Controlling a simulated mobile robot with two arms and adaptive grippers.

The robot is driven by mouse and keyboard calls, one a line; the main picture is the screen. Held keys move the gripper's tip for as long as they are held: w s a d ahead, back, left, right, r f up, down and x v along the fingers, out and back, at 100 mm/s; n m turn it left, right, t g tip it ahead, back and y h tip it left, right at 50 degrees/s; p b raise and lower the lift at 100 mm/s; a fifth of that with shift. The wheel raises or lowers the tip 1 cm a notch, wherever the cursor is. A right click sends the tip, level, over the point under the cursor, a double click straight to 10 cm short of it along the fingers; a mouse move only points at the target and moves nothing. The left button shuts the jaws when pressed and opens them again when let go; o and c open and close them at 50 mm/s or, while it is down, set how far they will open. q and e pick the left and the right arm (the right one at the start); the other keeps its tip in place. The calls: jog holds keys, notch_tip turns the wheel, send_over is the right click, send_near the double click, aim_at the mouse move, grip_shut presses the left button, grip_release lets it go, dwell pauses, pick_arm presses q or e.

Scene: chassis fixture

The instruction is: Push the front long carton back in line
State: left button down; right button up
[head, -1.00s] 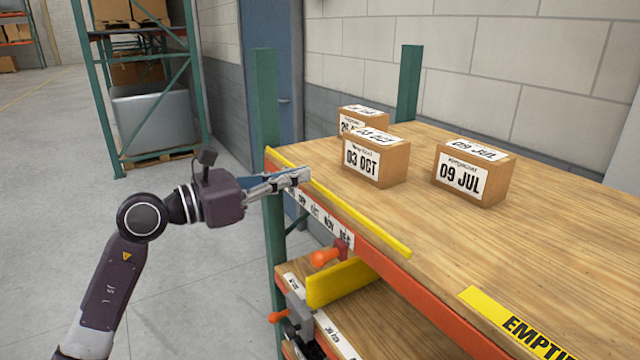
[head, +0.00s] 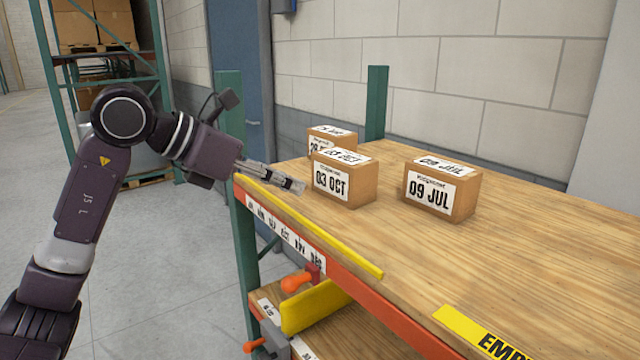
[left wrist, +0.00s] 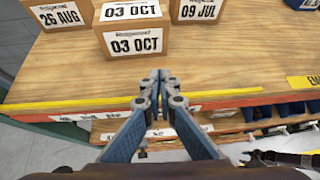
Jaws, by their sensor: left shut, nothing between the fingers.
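The 03 OCT carton (head: 345,182) stands on the wooden shelf, closer to the front edge than the two cartons beside it. It also shows in the left wrist view (left wrist: 135,42), straight beyond my fingertips. The carton partly behind it (head: 331,140) reads 26 AUG in the left wrist view (left wrist: 60,15). The 09 JUL carton (head: 441,190) stands to the right. My left gripper (head: 298,187) is shut and empty, over the shelf's front edge, just short of the 03 OCT carton's labelled face. In the left wrist view its closed tips (left wrist: 159,75) show a small gap to the carton.
A yellow strip (head: 330,240) runs along the shelf's front edge above the orange beam (head: 375,302). A green post (head: 230,120) stands at the left corner. An orange-handled clamp (head: 297,282) and a yellow plate (head: 315,306) sit below.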

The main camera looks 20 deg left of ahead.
pick_arm(q)
notch_tip(320, 180, up, 3)
jog(key=a+n+y, duration=0.1)
jog(key=a+y, duration=0.1)
jog(key=y, duration=0.1)
jog(key=p, duration=0.4)
send_near(332, 195)
notch_tip(332, 195, down, 3)
jog(key=shift+s+f+n+g, duration=0.1)
jog(key=shift+n+g, duration=0.2)
jog(key=w, duration=0.1)
jog(key=w+d+p, duration=0.1)
jog(key=w, duration=0.1)
jog(key=shift+d+f+p, duration=0.2)
jog(key=shift+d+p, duration=0.1)
jog(key=shift+d, duration=0.05)
jog(key=shift+w+d+f, duration=0.2)
jog(key=shift+w+d, duration=0.1)
jog(key=shift+w, duration=0.2)
